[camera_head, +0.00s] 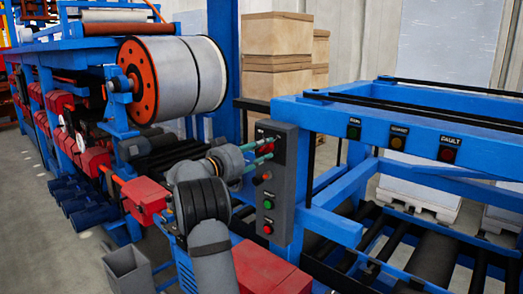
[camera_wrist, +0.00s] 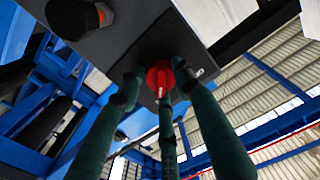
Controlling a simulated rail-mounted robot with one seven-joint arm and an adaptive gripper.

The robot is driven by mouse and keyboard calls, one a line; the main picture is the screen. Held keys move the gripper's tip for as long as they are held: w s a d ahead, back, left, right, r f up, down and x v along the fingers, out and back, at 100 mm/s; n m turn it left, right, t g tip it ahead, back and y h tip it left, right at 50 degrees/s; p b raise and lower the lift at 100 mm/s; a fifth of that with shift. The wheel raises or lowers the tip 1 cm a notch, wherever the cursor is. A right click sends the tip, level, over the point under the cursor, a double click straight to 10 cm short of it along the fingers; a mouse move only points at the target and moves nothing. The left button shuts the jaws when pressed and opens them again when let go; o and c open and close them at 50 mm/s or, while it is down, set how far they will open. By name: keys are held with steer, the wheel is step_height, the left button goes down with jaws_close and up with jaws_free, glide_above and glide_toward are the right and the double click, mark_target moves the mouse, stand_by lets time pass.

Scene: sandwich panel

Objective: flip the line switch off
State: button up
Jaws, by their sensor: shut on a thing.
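The line switch is a red rotary knob (camera_wrist: 158,80) with a pale pointer, on the dark upper part of a grey control box (camera_head: 283,205). In the wrist view the teal fingers of my gripper (camera_wrist: 160,88) are closed around the knob. In the head view my gripper (camera_head: 268,150) reaches the top of the box from the left, and its fingers hide the switch. The switch's label is not readable, so I cannot tell its exact setting.
A blue roller conveyor frame (camera_head: 335,226) stands close on the right. A large roll (camera_head: 190,78) stands at the upper left.

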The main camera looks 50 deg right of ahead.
steer(key=shift+f+n+b, duration=0.3)
steer(key=shift+b, duration=0.25)
steer(key=shift+c, duration=0.5)
steer(key=n+b, duration=0.2)
steer(key=shift+f+b, duration=0.15)
steer(key=shift+b, duration=0.15)
steer(key=n+b, duration=0.2)
steer(key=shift+n, duration=0.3)
steer(key=n+b, duration=0.1)
steer(key=n, duration=0.1)
steer(key=shift+n+b, duration=0.3)
steer(key=shift+n, duration=0.1)
steer(key=n, duration=0.5)
steer(key=shift+s+b, duration=0.1)
steer(key=shift+b, duration=0.25)
steer(key=shift+r+n, duration=0.2)
steer(key=shift+n, duration=2.2)
steer(key=shift+d, duration=0.1)
